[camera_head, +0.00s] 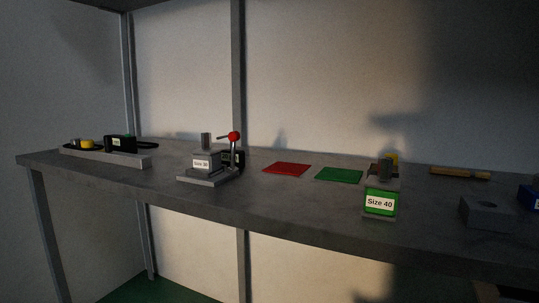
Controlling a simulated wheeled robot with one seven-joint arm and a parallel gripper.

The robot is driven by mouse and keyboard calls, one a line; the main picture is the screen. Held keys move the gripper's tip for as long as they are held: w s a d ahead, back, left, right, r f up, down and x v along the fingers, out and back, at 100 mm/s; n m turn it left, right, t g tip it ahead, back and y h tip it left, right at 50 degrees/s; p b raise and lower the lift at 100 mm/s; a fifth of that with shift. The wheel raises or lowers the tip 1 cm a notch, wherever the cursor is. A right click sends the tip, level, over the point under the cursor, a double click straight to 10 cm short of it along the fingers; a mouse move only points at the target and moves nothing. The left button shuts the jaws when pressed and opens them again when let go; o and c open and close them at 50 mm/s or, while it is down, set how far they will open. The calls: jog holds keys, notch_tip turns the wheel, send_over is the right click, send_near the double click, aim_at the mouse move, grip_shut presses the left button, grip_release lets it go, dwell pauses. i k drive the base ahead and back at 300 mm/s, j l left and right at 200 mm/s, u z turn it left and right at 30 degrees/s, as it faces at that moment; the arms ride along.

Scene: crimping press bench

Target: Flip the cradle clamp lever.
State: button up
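A lever with a red ball knob (234,136) stands on a small grey device at the left middle of the bench. Its arm slopes up toward the knob, and a black part sits below it. The device has a grey block with a white "Size 30" label (201,163), a grey cylinder (206,140) and a flat grey base (209,180). I cannot tell for sure that this lever is the cradle clamp lever. My gripper is not in view.
The grey bench (130,177) also bears a red mat (286,169), a green mat (339,175) and a green "Size 40" holder (380,203). A tray (145,160) with black and yellow items lies far left. A grey block (486,212) is at right.

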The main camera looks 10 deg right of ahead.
aim_at(234, 136)
jog(key=i+j+z, duration=0.15)
jog(key=j+z, duration=0.3)
jog(key=i+j+z, duration=0.1)
jog(key=j+z, duration=0.2)
jog(key=z, duration=0.15)
jog(key=j+z, duration=0.4)
jog(key=i+j+z, duration=0.1)
jog(key=j, duration=0.6)
jog(key=i+j+z, duration=0.1)
jog(key=j, duration=0.65)
jog(key=j+z, duration=0.1)
jog(key=j, duration=0.6)
